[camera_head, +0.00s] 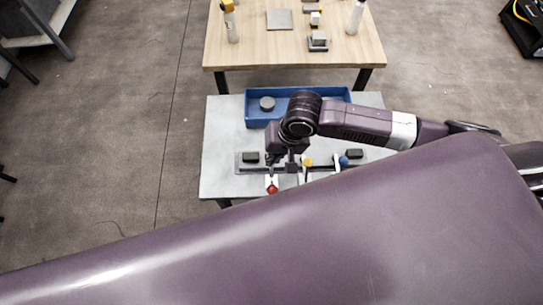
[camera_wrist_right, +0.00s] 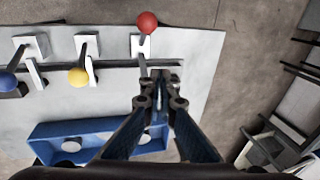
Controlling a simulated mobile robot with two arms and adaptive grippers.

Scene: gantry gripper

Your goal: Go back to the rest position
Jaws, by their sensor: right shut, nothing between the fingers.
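My right gripper (camera_head: 272,160) is over the grey table (camera_head: 222,140), at the left part of the dark rail with coloured knobs. In the right wrist view the gripper (camera_wrist_right: 157,76) is shut and empty, its fingertips close to the red-knobbed lever; I cannot tell if they touch. The red knob (camera_head: 272,189) also shows in the wrist view (camera_wrist_right: 147,22). The yellow knob (camera_head: 308,162) and blue knob (camera_head: 343,160) stand further right along the rail. My left gripper is not in view.
A blue bin (camera_head: 257,123) with round grey pieces stands behind the rail, partly hidden by my right arm. A wooden table (camera_head: 240,48) with bottles and small blocks stands beyond. My purple arm link covers the foreground. Open floor (camera_head: 130,130) lies to the left.

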